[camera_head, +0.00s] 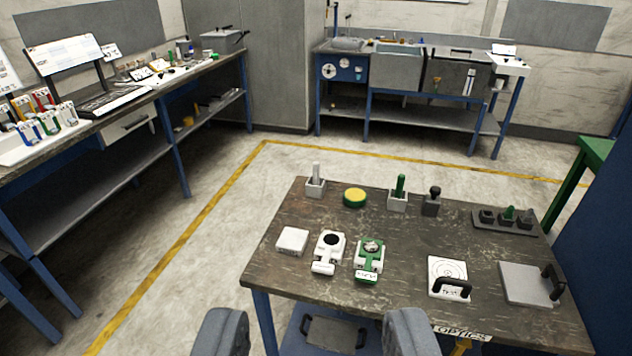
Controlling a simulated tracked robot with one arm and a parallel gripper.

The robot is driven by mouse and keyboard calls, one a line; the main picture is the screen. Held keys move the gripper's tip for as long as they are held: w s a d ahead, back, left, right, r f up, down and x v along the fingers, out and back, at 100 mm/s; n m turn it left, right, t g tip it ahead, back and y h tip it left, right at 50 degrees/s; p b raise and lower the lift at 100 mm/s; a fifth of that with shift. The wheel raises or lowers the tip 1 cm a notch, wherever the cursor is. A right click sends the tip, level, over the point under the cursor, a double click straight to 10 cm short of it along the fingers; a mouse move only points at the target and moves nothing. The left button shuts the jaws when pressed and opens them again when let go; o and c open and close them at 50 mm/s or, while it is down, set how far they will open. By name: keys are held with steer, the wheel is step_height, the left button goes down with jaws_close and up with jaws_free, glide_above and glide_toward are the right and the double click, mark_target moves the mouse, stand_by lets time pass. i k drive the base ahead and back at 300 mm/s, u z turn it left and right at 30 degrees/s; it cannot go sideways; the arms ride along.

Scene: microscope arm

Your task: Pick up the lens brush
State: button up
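I cannot pick out the lens brush for certain. On the near table (410,225), a pale upright stick (316,170) stands in a small grey holder at the back left, and a green upright stick (400,185) stands in a similar holder to its right. A dark knobbed piece (433,200) stands beside the green one. Either stick could be a brush; no bristles show at this size. My gripper (315,335) is at the bottom of the picture, its two grey fingers wide apart with nothing between them. It is in front of the table's near edge, apart from the objects.
The table also holds a yellow-green disc (355,197), a white block (292,241), a white device (328,250), a green-and-white device (369,256), two handled plates and a dark tray (490,222). Benches stand at left (120,110) and back. Floor between is clear.

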mark_target(315, 164)
steer(key=z, duration=0.4)
steer(key=i, duration=2.05)
steer(key=z, duration=0.3)
